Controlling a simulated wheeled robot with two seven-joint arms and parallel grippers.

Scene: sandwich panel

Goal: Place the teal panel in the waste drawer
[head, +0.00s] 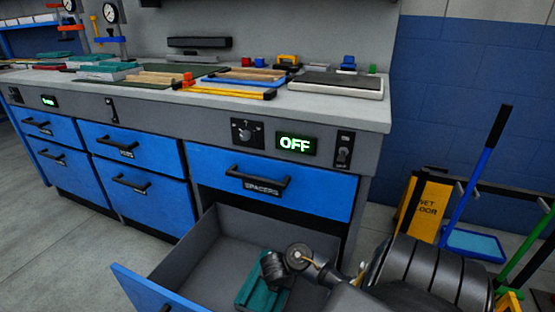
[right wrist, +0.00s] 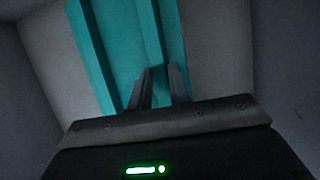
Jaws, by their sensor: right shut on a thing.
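The teal panel (head: 249,290) is inside the open lower drawer (head: 190,256), low between its grey walls. I cannot tell whether it rests on the drawer floor. My right arm reaches down into the drawer, and my right gripper (head: 272,270) is at the panel, partly hiding it. In the right wrist view the panel (right wrist: 115,45) shows long raised ridges. The fingers of my right gripper (right wrist: 158,85) are shut on one ridge. Grey drawer surfaces surround it. My left gripper is in neither view.
A closed blue drawer marked SPACERS (head: 268,186) sits directly above the open one. The worktop (head: 330,108) holds trays, panels and small parts. A yellow wet-floor sign (head: 420,212) and a blue-handled broom or dustpan (head: 474,182) stand at the right.

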